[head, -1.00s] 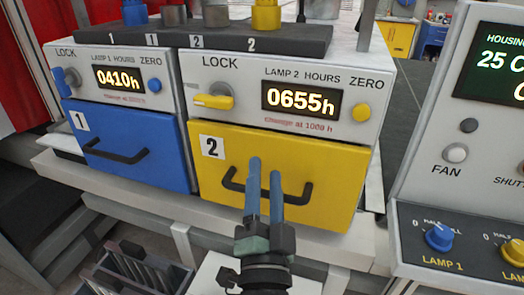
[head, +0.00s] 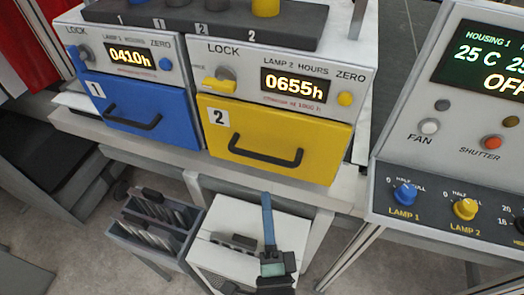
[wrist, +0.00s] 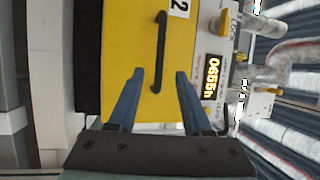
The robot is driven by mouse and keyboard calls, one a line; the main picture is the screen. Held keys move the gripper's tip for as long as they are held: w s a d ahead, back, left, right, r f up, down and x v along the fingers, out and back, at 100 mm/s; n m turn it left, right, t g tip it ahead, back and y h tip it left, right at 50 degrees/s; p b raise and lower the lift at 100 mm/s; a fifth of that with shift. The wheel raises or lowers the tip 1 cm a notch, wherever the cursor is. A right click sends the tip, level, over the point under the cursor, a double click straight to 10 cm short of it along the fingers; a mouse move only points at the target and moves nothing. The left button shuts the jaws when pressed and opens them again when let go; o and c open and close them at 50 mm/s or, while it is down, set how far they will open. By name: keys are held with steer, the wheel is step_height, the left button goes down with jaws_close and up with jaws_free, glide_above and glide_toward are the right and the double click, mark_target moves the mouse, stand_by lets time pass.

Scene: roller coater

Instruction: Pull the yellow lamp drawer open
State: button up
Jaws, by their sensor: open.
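The yellow lamp drawer (head: 270,128), marked 2, appears shut, its front in line with the blue one. Its dark bar handle (head: 266,160) lies across the lower front. In the wrist view the handle (wrist: 161,45) runs up the picture on the yellow front (wrist: 130,50). My gripper (head: 267,197) is below and in front of the drawer in the head view, apart from the handle. The wrist view shows my gripper (wrist: 160,75) open and empty, its blue fingers on either side of the handle's line. The yellow lock lever (head: 219,85) above the drawer points left.
The blue drawer (head: 155,110) sits to the left, shut. The control panel (head: 455,130) stands at the right. Below are a slotted grey rack (head: 155,228) and a white box (head: 225,250). Open floor shows at lower left.

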mark_target(262, 157)
steer(key=p+x, duration=0.3)
steer(key=x, duration=0.9)
jaws_close()
stand_by(1.2)
